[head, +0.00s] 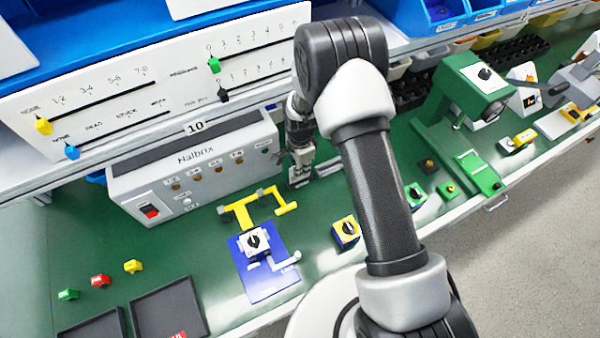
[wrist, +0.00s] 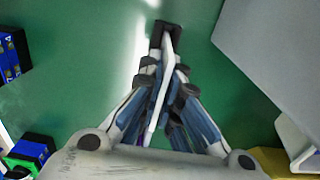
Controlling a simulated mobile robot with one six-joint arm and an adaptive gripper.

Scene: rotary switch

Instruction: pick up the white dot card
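My gripper (head: 300,172) points down at the green bench, just right of the Nalbrix box. In the wrist view its fingers (wrist: 167,42) are drawn together around a thin white piece that shows edge-on between them. It looks like the white dot card (wrist: 164,85), but its face and any dot are hidden. In the head view the piece cannot be made out clearly at the fingertips. Whether its lower edge touches the bench cannot be told.
The Nalbrix box (head: 195,168) stands close left of my gripper. A blue plate with a rotary switch (head: 257,242) and a yellow bracket (head: 242,210) lie nearer. A green machine (head: 465,90) stands right. Dark trays (head: 168,309) lie front left.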

